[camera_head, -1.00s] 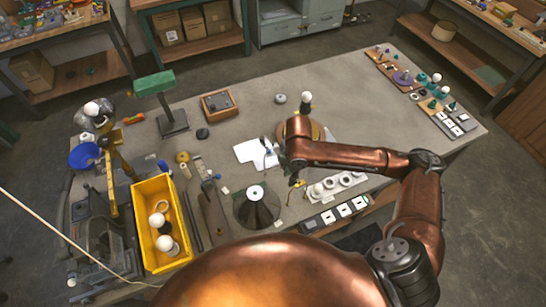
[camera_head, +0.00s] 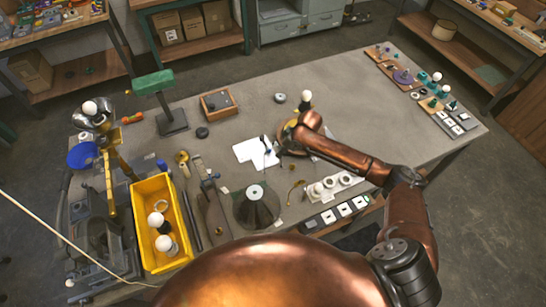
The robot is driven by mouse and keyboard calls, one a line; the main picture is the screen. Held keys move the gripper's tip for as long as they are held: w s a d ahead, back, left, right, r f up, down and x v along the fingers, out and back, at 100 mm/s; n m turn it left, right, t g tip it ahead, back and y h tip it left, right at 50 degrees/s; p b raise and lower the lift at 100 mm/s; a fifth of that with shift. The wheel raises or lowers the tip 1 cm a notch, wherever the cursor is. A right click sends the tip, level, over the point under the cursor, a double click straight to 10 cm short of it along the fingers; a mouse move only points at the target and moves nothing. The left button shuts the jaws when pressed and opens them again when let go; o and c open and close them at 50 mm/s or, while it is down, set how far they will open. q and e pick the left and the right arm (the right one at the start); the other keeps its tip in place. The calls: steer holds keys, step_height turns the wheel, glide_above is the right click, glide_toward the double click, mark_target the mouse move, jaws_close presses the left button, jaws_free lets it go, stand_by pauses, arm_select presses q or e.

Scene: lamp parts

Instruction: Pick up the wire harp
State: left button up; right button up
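A thin gold curved piece (camera_head: 292,191), which looks like the wire harp, lies on the workbench left of the white rings. It is small, and its outline is hard to make out. My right arm comes in from the right, and its copper wrist (camera_head: 308,122) is above the bench, farther back than this piece. The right gripper is mostly hidden under the wrist, so its fingers and anything between them cannot be made out. My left gripper is not in view.
A dark cone (camera_head: 257,208) stands left of the gold piece. A yellow bin (camera_head: 151,194) holds white bulbs. White paper (camera_head: 250,152) lies behind the cone. The back right of the workbench (camera_head: 370,110) is clear.

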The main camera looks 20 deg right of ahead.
steer(key=shift+w+a+f, duration=0.1)
steer(key=shift+w+f, duration=0.05)
steer(key=shift+f, duration=0.2)
steer(key=shift+c, duration=0.4)
jaws_close()
